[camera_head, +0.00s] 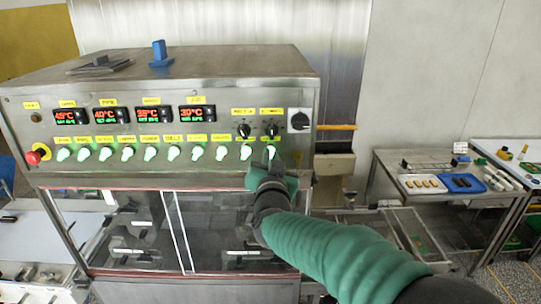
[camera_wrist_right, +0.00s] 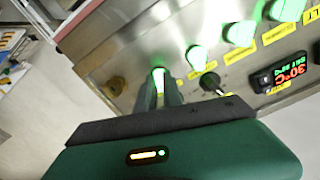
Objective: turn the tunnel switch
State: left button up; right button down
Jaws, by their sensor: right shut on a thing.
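The enrober's control panel (camera_head: 170,132) carries a row of green-lit switches with small yellow labels that I cannot read well enough to pick out the tunnel one. My right gripper (camera_head: 271,161) is at the rightmost switch of the row (camera_head: 270,152). In the right wrist view the gripper's fingers (camera_wrist_right: 160,90) are shut on that lit switch (camera_wrist_right: 158,76), with its end showing between them. The fingers partly hide the switch. My left gripper is in neither view.
A red emergency button (camera_head: 34,157) is at the panel's left end. Above the switches are red and green displays (camera_head: 112,115) and black knobs (camera_head: 243,131). Tables with trays (camera_head: 461,183) stand at right.

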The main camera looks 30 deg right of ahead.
jog(key=n+p, duration=0.1)
jog(key=n, duration=0.1)
jog(key=n+p, duration=0.2)
jog(key=n, duration=0.1)
jog(key=shift+r, duration=0.4)
jog(key=shift+f+n+p, duration=0.1)
jog(key=shift+n+p, duration=0.95)
jog(key=shift+n, duration=1.25)
jog(key=c, duration=1.5)
grip_release()
jog(key=shift+w+f, duration=0.25)
jog(key=shift+f, duration=0.05)
